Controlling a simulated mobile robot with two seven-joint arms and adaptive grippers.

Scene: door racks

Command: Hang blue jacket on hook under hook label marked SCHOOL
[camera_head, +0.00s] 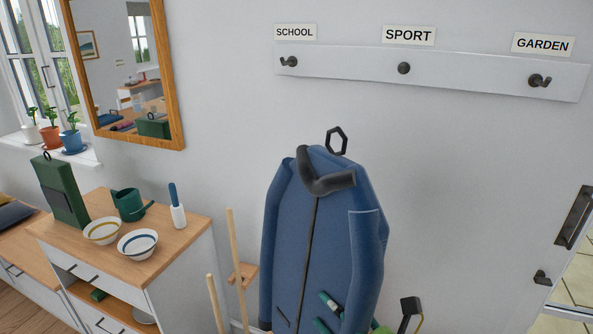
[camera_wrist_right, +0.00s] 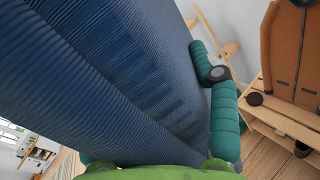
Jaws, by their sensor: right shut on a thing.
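The blue jacket (camera_head: 290,225) hangs upright in front of the wall, with a dark collar and a black hexagonal loop (camera_head: 336,141) at its top. The loop is apart from the hooks, lower than the rail and to the right of the SCHOOL hook (camera_head: 289,62). The SCHOOL label (camera_head: 295,32) is above that hook at the rail's left end. My right gripper (camera_head: 326,312) is shut on the jacket low on its front; its teal fingers show there. In the right wrist view the jacket (camera_wrist_right: 110,80) fills much of the picture, hiding part of the gripper. My left gripper is not in view.
The white rail (camera_head: 345,66) also has a SPORT hook (camera_head: 404,68) and a GARDEN hook (camera_head: 540,80), both empty. A cabinet (camera_head: 180,270) with bowls and a watering can stands left. Wooden poles (camera_head: 236,265) stand beside the jacket. A brown jacket (camera_wrist_right: 295,50) shows in the wrist view.

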